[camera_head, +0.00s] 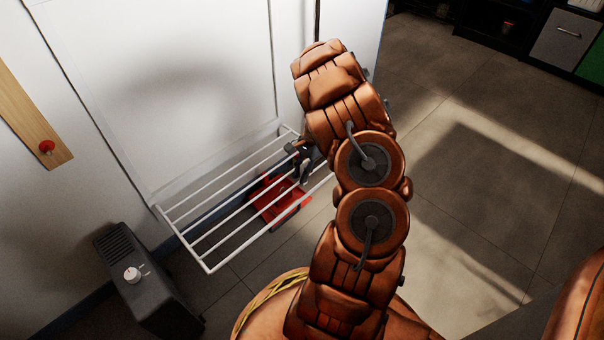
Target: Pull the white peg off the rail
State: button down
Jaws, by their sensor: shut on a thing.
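The white rail rack (213,265) is fixed low on the white door or panel and sticks out level, with several thin parallel bars. My gripper (303,170) is at the right part of the rack, among the bars, pointing down and left from my arm. It is small and dark in this view. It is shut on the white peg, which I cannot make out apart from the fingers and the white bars. Whether the peg still touches a bar cannot be told.
A red container (285,205) is on the floor under the rack. A dark grey heater-like box (150,285) with a white knob stands at lower left. A wooden board (30,115) with a red knob (47,147) is on the left wall. The tiled floor on the right is clear.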

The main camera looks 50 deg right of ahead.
jog(key=shift+r+p, duration=1.15)
jog(key=shift+r, duration=1.1)
